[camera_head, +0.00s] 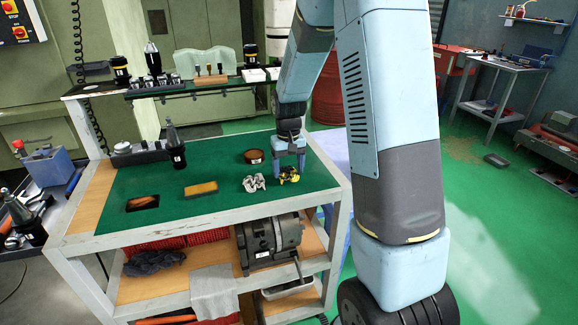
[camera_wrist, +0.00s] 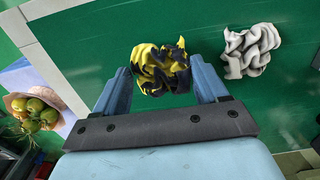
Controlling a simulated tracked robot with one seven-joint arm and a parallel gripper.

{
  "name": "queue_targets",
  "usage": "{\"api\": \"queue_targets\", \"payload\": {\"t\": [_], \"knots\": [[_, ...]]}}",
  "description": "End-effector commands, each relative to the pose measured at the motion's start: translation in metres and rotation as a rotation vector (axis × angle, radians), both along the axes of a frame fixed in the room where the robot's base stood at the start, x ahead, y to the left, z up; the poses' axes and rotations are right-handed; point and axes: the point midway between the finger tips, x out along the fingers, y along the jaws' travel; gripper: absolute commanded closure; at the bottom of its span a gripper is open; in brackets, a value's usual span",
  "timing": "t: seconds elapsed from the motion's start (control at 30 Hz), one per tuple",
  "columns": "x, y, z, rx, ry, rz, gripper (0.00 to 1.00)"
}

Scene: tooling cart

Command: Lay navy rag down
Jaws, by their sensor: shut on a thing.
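A crumpled rag in dark navy and yellow (camera_wrist: 161,68) lies between the two fingers of my gripper (camera_wrist: 164,80), which is shut on it. In the head view the rag (camera_head: 289,175) is just under my gripper (camera_head: 290,168), at the right part of the cart's green top (camera_head: 225,178). Whether it touches the top I cannot tell. A crumpled pale grey rag (camera_head: 253,183) lies on the green top just left of it; it shows to the right in the wrist view (camera_wrist: 252,50).
A raised tool shelf (camera_head: 195,85) stands behind. Green top between block and front edge is clear.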

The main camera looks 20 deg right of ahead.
Motion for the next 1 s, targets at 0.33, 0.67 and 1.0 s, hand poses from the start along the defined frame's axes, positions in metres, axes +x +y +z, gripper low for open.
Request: {"api": "queue_targets", "payload": {"t": [0.33,0.67,1.0], "knots": [[0.0000,0.0004,0.0000,0.000,0.000,0.001,0.56],[-0.0001,0.0008,-0.0017,0.000,0.001,0.001,0.56],[0.0000,0.0012,-0.0060,0.000,0.001,0.002,0.56]]}}
